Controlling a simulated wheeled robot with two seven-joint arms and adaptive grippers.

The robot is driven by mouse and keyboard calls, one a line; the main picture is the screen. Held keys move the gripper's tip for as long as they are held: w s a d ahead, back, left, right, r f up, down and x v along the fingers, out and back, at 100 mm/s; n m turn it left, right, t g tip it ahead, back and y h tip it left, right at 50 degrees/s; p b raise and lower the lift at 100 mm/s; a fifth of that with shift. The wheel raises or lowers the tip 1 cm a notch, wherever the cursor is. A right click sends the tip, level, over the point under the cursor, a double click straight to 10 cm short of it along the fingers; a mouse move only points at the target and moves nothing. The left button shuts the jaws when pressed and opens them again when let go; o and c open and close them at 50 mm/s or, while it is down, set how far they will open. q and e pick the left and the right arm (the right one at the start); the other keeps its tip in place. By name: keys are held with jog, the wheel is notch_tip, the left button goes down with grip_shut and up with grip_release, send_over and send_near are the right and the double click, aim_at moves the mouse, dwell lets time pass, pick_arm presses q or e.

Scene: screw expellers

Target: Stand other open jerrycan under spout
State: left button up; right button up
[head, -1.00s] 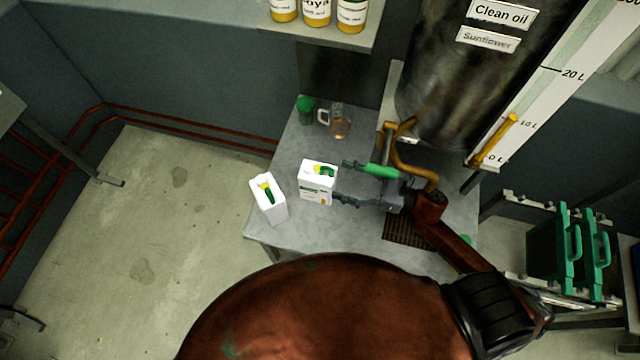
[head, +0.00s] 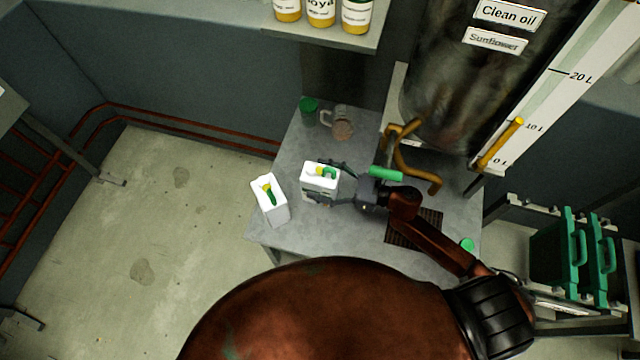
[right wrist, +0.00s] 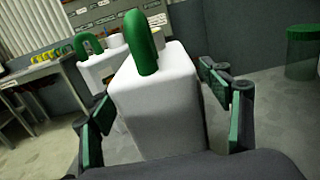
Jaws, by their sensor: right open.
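Two white jerrycans with green handles stand upright on the grey table. The nearer-left jerrycan (head: 270,208) is by the table's left edge. The other jerrycan (head: 318,182) is to its right, with a yellow spot on top. My right gripper (head: 328,181) is open, its fingers on either side of this second jerrycan. The right wrist view shows that jerrycan (right wrist: 160,105) between the spread fingers, with visible gaps, and the first jerrycan (right wrist: 100,68) behind it. The orange-brown spout pipe (head: 430,182) is below the clean oil tank (head: 455,85). My left gripper is out of view.
A green bar (head: 386,173) is beside the spout pipe, just above my gripper. A brown grate (head: 405,235) lies on the table below it. A glass jug (head: 342,124) and a green-lidded jar (head: 308,108) stand at the back. A green cap (head: 467,245) lies at the right.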

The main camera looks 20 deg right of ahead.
jog(key=shift+c, duration=0.3)
jog(key=c, duration=1.6)
jog(key=shift+r, duration=0.1)
jog(key=shift+c, duration=1.1)
